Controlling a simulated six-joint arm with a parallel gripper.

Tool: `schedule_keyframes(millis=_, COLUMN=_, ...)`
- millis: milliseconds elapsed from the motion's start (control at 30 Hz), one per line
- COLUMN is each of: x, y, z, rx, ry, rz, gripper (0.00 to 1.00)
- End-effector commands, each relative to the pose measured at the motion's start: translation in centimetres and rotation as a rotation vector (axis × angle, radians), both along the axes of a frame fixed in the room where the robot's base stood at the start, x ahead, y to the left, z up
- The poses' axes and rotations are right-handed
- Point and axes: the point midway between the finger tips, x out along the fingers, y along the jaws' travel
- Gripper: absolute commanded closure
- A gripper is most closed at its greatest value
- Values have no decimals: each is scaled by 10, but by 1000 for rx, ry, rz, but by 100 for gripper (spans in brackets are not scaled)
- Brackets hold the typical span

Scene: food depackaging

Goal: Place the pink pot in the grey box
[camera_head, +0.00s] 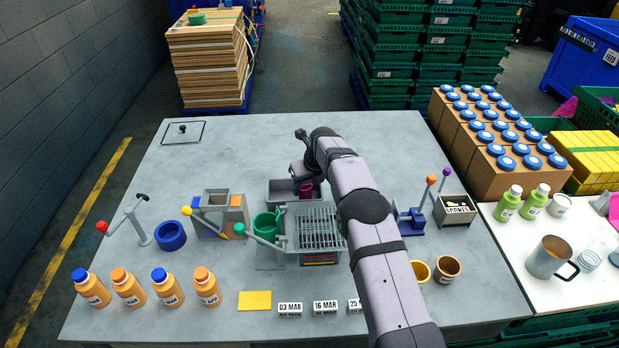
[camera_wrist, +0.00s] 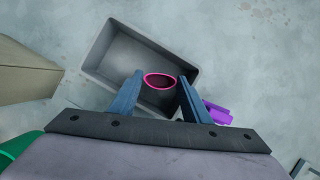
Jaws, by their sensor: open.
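The pink pot (camera_wrist: 159,83) shows as a pink rim with a dark inside in the wrist view. It is within the outline of the grey box (camera_wrist: 107,58), near the box's near right side. My gripper (camera_wrist: 160,76) is open, with one blue finger on each side of the pot and a gap visible beside it. In the head view the pot (camera_head: 306,190) shows at the right end of the grey box (camera_head: 279,197), below my gripper (camera_head: 305,178). Whether the pot touches the box floor cannot be told.
A green pot (camera_head: 266,224) and a metal grate machine (camera_head: 316,228) stand just in front of the box. A hopper device (camera_head: 219,214) is to the left. A purple part (camera_wrist: 217,113) lies beside the box in the wrist view. The table behind the box is clear.

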Motion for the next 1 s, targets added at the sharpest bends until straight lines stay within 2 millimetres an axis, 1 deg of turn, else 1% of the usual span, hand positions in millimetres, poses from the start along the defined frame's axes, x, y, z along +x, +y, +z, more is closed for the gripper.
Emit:
schedule_keyframes(millis=167, x=-3, y=-2, z=11, rx=0, ry=-2, rz=0, gripper=57)
schedule_keyframes(millis=333, x=-11, y=-5, z=28, rx=1, ry=-3, rz=-1, gripper=57)
schedule_keyframes(millis=600, x=-25, y=-11, z=68, rx=1, ry=-4, rz=0, gripper=57)
schedule_keyframes(millis=800, x=-35, y=-15, z=95, rx=0, ry=-3, rz=0, gripper=57)
schedule_keyframes(millis=1000, x=-41, y=-18, z=108, rx=0, ry=0, rz=0, gripper=57)
